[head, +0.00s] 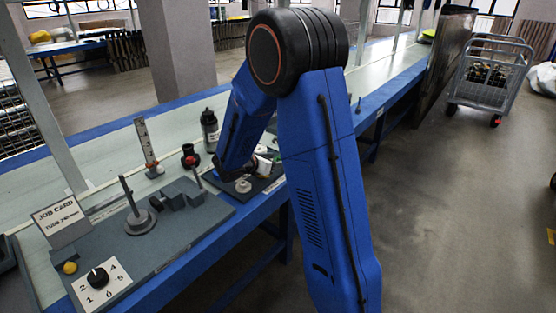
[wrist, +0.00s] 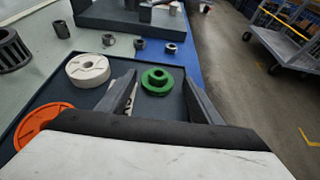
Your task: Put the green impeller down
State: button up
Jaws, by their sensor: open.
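The green impeller (wrist: 157,80) lies flat on a dark tray (wrist: 60,98), with its round hub and centre hole facing up. In the wrist view my gripper (wrist: 161,87) is open, with one finger on either side of the impeller and a visible gap between each finger and it. Nothing is held. A white ring-shaped impeller (wrist: 88,70) lies on the tray to the left, and an orange one (wrist: 42,124) lies nearer, partly hidden by my gripper. In the head view my arm hides the green impeller; the dark tray (head: 222,187) shows beside it.
Several small metal nuts (wrist: 140,44) line up beyond the tray. A grey slotted cylinder (wrist: 12,50) stands at the far left. In the head view, a grey fixture board (head: 165,250) with posts, a job card (head: 58,218) and a black bottle (head: 210,130) are on the bench.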

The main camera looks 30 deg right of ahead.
jog(key=v, duration=0.9)
jog(key=shift+a+r, duration=0.2)
jog(key=shift+r, duration=0.1)
jog(key=shift+s+a+r, duration=0.25)
jog(key=s+r+m+g+y, duration=0.25)
jog(key=s+m, duration=0.35)
jog(key=s, duration=0.4)
jog(key=s+r+m+g+y, duration=0.1)
jog(key=s+r+m+y, duration=0.15)
jog(key=s+m, duration=0.55)
jog(key=s+a+m+t+y, duration=0.2)
jog(key=s+a+m+y, duration=0.1)
jog(key=s, duration=0.5)
jog(key=s+a+m+t+y, duration=0.1)
jog(key=s+a+m+y, duration=0.3)
jog(key=s, duration=0.4)
jog(key=a+r+m, duration=0.1)
jog(key=a, duration=0.1)
jog(key=shift+s+a+t+y, duration=0.25)
jog(key=shift+t+y, duration=0.05)
jog(key=shift+t, duration=0.05)
